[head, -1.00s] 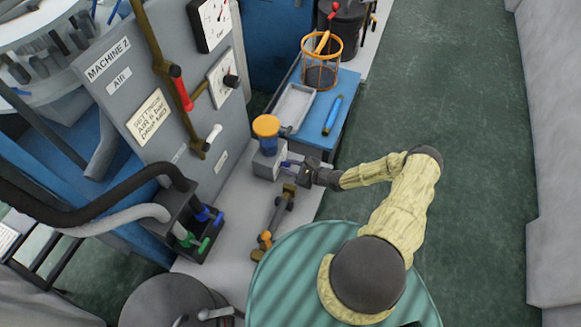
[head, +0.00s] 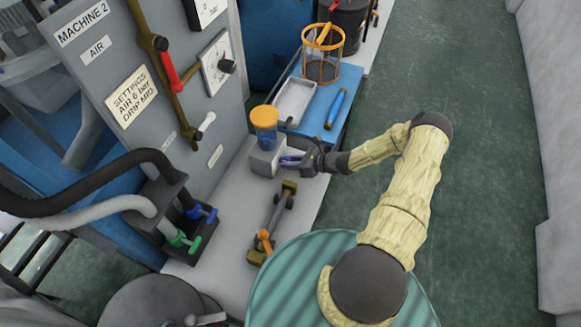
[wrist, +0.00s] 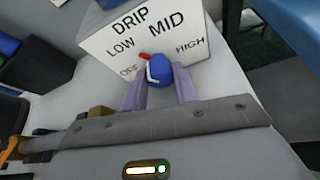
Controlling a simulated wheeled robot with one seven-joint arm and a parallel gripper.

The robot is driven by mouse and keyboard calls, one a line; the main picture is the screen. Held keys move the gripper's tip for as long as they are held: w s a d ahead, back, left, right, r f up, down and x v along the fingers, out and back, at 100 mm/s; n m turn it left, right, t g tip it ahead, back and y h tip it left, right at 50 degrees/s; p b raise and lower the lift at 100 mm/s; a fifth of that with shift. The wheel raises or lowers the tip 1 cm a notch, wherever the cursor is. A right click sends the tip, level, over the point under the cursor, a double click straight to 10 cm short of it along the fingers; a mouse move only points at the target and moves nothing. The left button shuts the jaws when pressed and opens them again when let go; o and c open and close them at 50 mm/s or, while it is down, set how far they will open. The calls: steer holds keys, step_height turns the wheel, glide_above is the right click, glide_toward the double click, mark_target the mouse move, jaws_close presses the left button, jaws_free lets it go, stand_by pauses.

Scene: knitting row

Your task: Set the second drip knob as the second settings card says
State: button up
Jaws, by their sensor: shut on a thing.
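The settings card (head: 131,97) on the panel marked MACHINE 2 reads AIR 6 bar, DRIP MID. The second drip knob (wrist: 157,69) is blue with a red pointer, on a pale box (wrist: 105,42) marked DRIP, OFF, LOW, MID, HIGH. The pointer is tilted up and left, on the LOW side of MID; its exact setting is hard to tell. The box (head: 265,162) also shows in the head view, under a blue cup with an orange lid (head: 265,125). My gripper (wrist: 160,85) is shut on the knob, one pale finger on each side. In the head view my gripper (head: 300,160) reaches the box from the right.
A brass-coloured fitting (head: 272,220) lies on the grey bench in front of the box. Hoses and a dark block with blue and green levers (head: 188,225) are at left. A blue shelf (head: 347,90) behind holds a tray, a blue tool and an orange wire basket.

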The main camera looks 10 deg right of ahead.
steer(key=m+b, duration=0.1)
steer(key=m+g+y+b, duration=0.1)
steer(key=b, duration=0.1)
steer(key=shift+w+d+f, duration=0.15)
steer(key=shift+w, duration=0.05)
steer(key=shift+m+g+y+b, duration=0.45)
steer(key=shift+m+b, duration=0.25)
steer(key=shift+m, duration=0.3)
steer(key=o, duration=1)
steer(key=shift+c, duration=0.2)
steer(key=b+v, duration=0.2)
steer(key=v, duration=1.5)
steer(key=shift+d, duration=0.25)
